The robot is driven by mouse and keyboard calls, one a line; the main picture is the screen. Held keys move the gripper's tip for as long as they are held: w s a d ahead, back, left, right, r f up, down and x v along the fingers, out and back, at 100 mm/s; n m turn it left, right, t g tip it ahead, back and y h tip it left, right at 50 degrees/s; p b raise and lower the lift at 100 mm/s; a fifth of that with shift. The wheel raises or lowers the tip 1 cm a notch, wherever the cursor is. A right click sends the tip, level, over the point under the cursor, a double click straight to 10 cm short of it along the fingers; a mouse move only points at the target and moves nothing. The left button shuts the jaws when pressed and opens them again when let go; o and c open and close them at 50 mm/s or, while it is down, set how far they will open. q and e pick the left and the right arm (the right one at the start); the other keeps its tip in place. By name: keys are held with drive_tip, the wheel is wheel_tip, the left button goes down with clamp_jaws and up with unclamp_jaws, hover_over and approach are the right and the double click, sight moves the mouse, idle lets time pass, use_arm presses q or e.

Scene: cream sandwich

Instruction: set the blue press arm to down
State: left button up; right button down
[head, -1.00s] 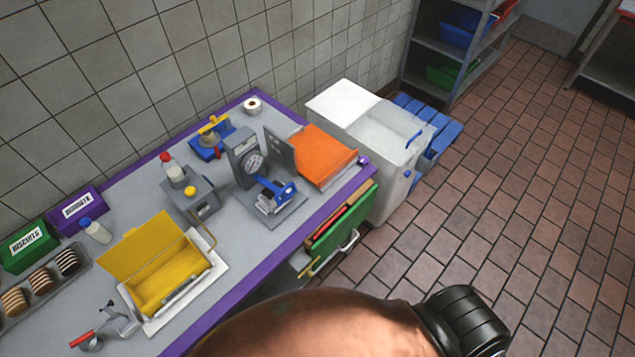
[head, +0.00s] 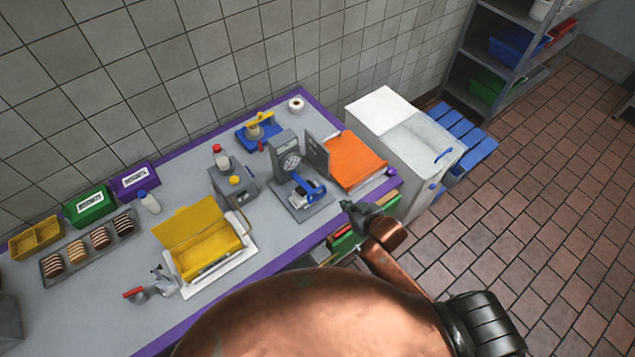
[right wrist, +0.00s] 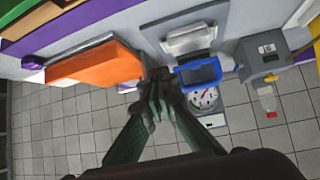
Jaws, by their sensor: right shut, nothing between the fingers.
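The press (head: 292,165) is a grey stand with a round dial, on the counter right of centre in the head view. Its blue press arm (head: 312,192) reaches forward over a grey base plate; I cannot tell its exact angle. The right wrist view shows the blue arm (right wrist: 200,73) beside the dial (right wrist: 203,98). My right gripper (head: 350,208) is shut and empty, at the counter's front edge to the right of the blue arm. In the wrist view its closed fingertips (right wrist: 156,82) appear just left of the blue arm, with no clear contact. My left gripper is not in view.
An orange-topped unit (head: 357,160) stands right of the press, and a grey box with a yellow knob (head: 235,182) stands left. A yellow hinged tray (head: 205,245) lies further left. A white chest (head: 405,130) adjoins the counter's right end.

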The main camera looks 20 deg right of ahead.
drive_tip(key=w+a+r+n+t+y, duration=0.1)
drive_tip(key=w+a+r+t+y, duration=0.15)
drive_tip(key=a+r, duration=0.45)
drive_tip(key=p, duration=0.2)
hover_over(317, 191)
drive_tip(key=w, duration=0.3)
drive_tip(key=shift+s+a+f+g, duration=0.1)
drive_tip(key=shift+a+f+g, duration=0.15)
drive_tip(key=shift+f, duration=0.35)
drive_tip(key=shift+a+f+g, duration=0.2)
drive_tip(key=shift+f, duration=0.4)
drive_tip(key=shift+s+d+f+p, duration=0.2)
drive_tip(key=shift+s+f+p, duration=0.05)
drive_tip(key=shift+s+f, duration=0.35)
drive_tip(key=shift+s+d+f+p, duration=0.2)
drive_tip(key=shift+s+f+p, duration=0.05)
drive_tip(key=shift+s+f, duration=0.3)
drive_tip(key=shift+s+d+f, duration=0.1)
drive_tip(key=shift+s+f, duration=0.15)
drive_tip(key=shift+s, duration=0.05)
drive_tip(key=shift+f, duration=0.1)
